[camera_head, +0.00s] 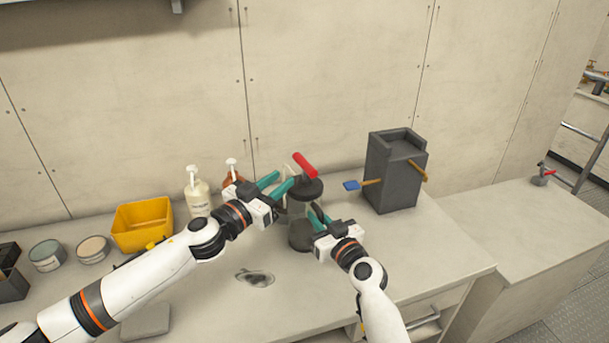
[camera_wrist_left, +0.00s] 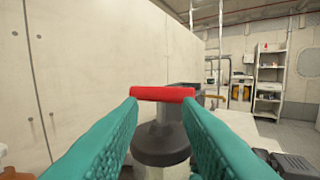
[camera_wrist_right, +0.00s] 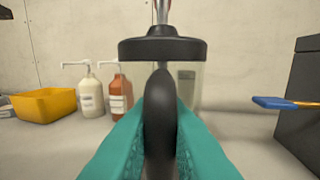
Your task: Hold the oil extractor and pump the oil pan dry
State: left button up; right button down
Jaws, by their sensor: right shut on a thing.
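The oil extractor (camera_head: 303,236) stands upright on the counter, a clear cylinder with a dark cap and base. A red T-handle (camera_head: 305,165) tops its rod; in the left wrist view the red handle (camera_wrist_left: 162,94) lies crosswise just beyond the fingertips. My left gripper (camera_head: 277,184) is open, its teal fingers pointing at the red handle with nothing between them. My right gripper (camera_head: 318,216) is shut on the extractor's black side grip (camera_wrist_right: 160,125). The dark cap (camera_wrist_right: 162,49) shows above it. I cannot clearly identify the oil pan.
A shiny metal oval recess (camera_head: 255,278) lies in the counter in front of the extractor. A yellow bin (camera_head: 142,224), a cream pump bottle (camera_head: 197,196) and two round tins are left. A dark grey box (camera_head: 392,178) with blue-tipped tool (camera_head: 352,185) stands right.

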aim_at(303, 176)
pick_arm(q)
jog(key=w+d+f+y, duration=0.1)
jog(key=w+d, duration=0.1)
jog(key=w+d+f+n+y, duration=0.1)
jog(key=w+d, duration=0.1)
jog(key=w, duration=0.1)
jog(key=w+d+f+n, duration=0.1)
jog(key=w+d, duration=0.1)
jog(key=shift+w+t+y, duration=0.35)
jog(key=shift+t+y, duration=0.05)
dwell(0.3)
grip_shut()
